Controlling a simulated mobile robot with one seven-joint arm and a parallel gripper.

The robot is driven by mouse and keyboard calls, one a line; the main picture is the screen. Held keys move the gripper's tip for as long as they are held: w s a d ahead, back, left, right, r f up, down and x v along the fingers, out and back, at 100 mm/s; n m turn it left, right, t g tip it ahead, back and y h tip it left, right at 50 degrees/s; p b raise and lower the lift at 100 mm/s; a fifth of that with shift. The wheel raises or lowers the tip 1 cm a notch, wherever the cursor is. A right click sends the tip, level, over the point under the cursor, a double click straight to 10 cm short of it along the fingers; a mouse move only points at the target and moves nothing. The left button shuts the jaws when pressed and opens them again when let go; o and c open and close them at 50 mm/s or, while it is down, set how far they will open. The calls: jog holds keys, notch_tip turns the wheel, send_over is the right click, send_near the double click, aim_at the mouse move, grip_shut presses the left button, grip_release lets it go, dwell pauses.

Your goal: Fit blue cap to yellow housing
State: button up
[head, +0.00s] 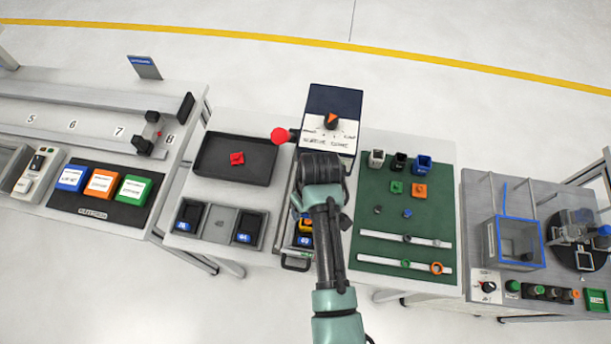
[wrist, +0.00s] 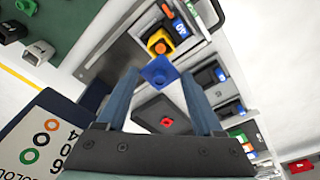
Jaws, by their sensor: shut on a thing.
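My gripper (wrist: 160,80) is shut on the blue cap (wrist: 159,71), a small blue square piece with a raised middle, held between the fingertips. Cap and housing look apart; the gap's depth is hard to judge. In the head view the housing (head: 306,223) shows partly beside my arm, which hides the fingertips and the held cap.
A dark tray (head: 208,173) with a red piece (head: 237,158) lies left. A green mat (head: 379,228) at right holds grey, black and blue housings, green and orange caps, and rails with rings. A dial panel (head: 318,137) and red knob (head: 280,135) stand close behind my arm.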

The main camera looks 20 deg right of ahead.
jog(key=shift+s+f, duration=0.15)
jog(key=shift+f, duration=0.15)
jog(key=shift+f+b, duration=0.9)
jog(key=shift+b, duration=0.15)
notch_tip(320, 180, down, 2)
jog(key=shift+f+b, duration=0.1)
jog(key=shift+b, duration=1.05)
jog(key=shift+f+b, duration=0.75)
jog(key=shift+f, duration=0.35)
jog(key=shift+f, duration=0.2)
jog(key=o, duration=1.3)
jog(key=r, duration=0.4)
jog(key=s+r+b, duration=0.1)
jog(key=r, duration=0.3)
jog(key=r+b, duration=0.1)
jog(key=r, duration=0.3)
jog(key=shift+s+d+r, duration=0.1)
jog(key=shift+s+r, duration=0.05)
jog(key=shift+r, duration=0.25)
